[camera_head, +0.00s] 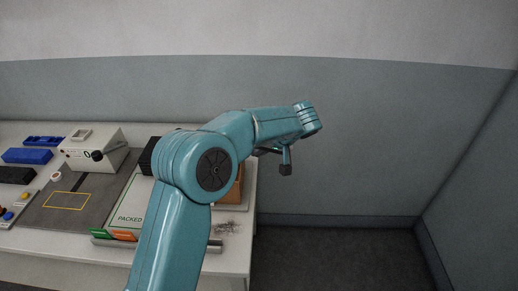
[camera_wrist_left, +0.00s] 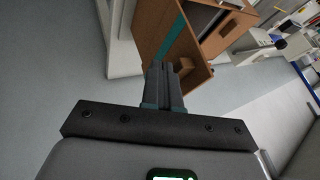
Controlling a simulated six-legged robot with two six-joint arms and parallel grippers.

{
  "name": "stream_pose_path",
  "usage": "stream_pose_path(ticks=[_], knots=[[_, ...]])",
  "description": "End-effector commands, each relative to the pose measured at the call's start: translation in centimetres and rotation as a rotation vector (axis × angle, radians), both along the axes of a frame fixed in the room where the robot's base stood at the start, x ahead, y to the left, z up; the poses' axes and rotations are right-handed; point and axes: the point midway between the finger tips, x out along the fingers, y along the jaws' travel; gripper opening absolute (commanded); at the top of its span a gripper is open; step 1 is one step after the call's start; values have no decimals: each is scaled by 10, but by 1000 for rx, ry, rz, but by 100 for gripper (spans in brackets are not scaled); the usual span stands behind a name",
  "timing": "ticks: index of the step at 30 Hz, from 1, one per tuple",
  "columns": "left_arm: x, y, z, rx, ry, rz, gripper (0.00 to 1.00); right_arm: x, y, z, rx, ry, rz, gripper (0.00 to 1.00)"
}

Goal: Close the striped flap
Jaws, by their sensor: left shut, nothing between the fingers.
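A brown wooden box (camera_wrist_left: 226,32) with an open dark interior shows in the left wrist view. The striped flap (camera_wrist_left: 170,42) is a brown panel with a teal stripe, standing out from the box's open side. My left gripper (camera_wrist_left: 165,68) is shut and empty, its fingertips by the near end of the stripe; I cannot tell whether they touch it. In the head view the left gripper (camera_head: 286,168) hangs past the table's right edge. Only a sliver of the box (camera_head: 238,188) shows there behind my arm, and the flap is hidden. My right gripper is not in view.
The white table (camera_head: 238,262) holds a grey mat (camera_head: 85,222), a cream device (camera_head: 92,150) with a dark knob, blue bins (camera_head: 27,156) and a PACKED tray (camera_head: 128,206). Floor right of the table is clear up to the grey wall.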

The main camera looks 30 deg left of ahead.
Motion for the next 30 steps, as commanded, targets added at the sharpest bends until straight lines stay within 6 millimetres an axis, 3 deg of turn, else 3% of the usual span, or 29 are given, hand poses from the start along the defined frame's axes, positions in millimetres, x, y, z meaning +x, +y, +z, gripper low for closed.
stream_pose_path(ticks=[14,30], knots=[[-5,8,1,-61,-39,4,0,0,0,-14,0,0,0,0],[-35,57,11,-448,-280,9,0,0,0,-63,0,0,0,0]])
